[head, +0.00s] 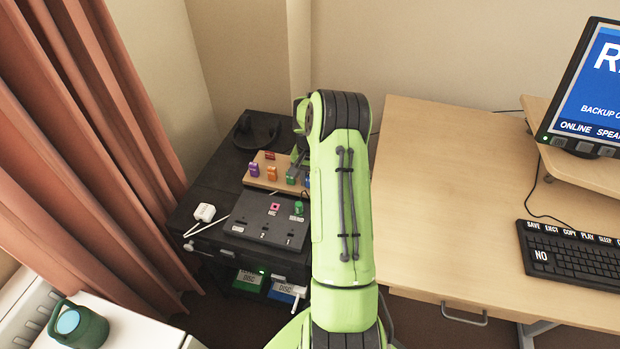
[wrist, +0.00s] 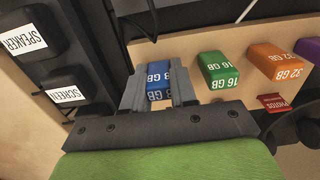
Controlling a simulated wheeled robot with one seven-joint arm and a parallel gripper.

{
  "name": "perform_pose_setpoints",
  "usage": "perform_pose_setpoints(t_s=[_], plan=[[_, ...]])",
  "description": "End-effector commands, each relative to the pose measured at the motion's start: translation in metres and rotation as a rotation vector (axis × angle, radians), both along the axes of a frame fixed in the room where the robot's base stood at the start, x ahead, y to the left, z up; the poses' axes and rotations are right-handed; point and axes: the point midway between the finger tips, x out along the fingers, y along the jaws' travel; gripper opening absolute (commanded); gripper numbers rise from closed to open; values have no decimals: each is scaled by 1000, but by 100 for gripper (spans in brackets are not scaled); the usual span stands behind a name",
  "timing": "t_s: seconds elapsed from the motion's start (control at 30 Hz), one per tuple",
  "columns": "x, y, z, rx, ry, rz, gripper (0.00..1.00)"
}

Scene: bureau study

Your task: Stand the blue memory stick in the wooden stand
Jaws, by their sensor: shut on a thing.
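The blue memory stick (wrist: 158,76), marked 8 GB, is between the fingers of my gripper (wrist: 157,90), which is shut on it. A bit of its blue also shows in the head view (head: 307,181), at the right end of the wooden stand (head: 262,184). The stand also shows in the wrist view (wrist: 243,52), with the green 16 GB stick (wrist: 219,69) and orange 32 GB stick (wrist: 274,62) upright in it. The blue stick is in line with them. Its lower end is hidden, so I cannot tell whether it is seated. My arm covers part of the stand in the head view.
A purple stick (head: 255,170) and a red PHOTOS piece (wrist: 273,102) are at the stand. A dark panel (head: 262,228) lies in front of it. Black SPEAKER (wrist: 27,42) and SCREEN (wrist: 70,87) blocks are left of my gripper. The wooden desk (head: 440,180) is mostly bare.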

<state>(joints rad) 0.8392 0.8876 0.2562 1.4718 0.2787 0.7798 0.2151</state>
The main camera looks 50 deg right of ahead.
Motion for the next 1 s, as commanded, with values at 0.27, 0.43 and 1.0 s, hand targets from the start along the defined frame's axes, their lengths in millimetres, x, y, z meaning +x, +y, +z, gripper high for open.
perform_pose_setpoints(t_s=[0.27,0.43,1.0], plan=[[0,0,-3,0,0,0,0],[0,0,-3,0,0,0,30],[0,0,14,-1,0,0,56]])
